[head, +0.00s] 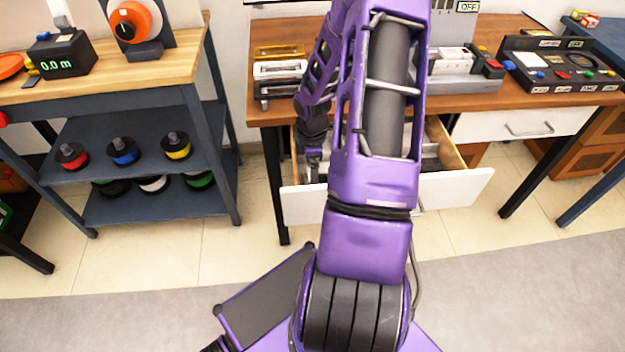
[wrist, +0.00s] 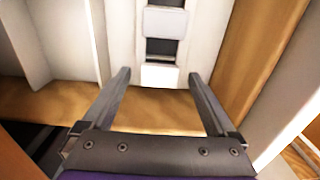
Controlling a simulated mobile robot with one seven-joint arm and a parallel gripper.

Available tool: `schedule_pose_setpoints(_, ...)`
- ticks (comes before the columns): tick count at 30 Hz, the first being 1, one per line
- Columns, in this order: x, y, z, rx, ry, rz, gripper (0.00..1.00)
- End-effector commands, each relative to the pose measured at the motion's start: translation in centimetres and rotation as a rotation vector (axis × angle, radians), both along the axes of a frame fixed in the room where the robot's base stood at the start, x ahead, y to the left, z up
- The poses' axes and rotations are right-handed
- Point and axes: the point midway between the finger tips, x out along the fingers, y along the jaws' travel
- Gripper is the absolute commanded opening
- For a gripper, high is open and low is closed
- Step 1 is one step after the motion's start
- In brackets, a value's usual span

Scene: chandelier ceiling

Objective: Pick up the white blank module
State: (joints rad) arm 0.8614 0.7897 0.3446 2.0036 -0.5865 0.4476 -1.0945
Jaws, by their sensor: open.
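My gripper (wrist: 159,76) is open, its two dark fingers spread apart in the wrist view with nothing between them that I can see held. Ahead of the fingertips is a white block (wrist: 160,76), and a second white block (wrist: 165,22) is farther up, with dark gaps around them in a pale surround. Either may be the white blank module; I cannot tell which, nor whether the fingers touch it. In the head view my gripper (head: 313,168) is over the left part of an open drawer (head: 450,190), and my arm hides much of the drawer's inside.
The wooden desk (head: 465,98) above the drawer holds a small rack (head: 281,70) and a control panel (head: 560,68). A shelf (head: 105,160) with several coloured spools stands at left. The drawer's wooden side wall (wrist: 258,55) is close on the right in the wrist view.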

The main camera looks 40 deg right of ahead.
Motion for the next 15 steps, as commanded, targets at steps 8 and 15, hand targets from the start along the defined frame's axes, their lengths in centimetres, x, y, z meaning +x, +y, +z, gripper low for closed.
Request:
schedule_pose_setpoints(8, 0.04, -0.06, -0.16, -0.001, -0.002, 0.0, 0.83)
schedule_pose_setpoints(15, 0.03, -0.05, -0.15, -0.001, -0.002, 0.0, 0.4)
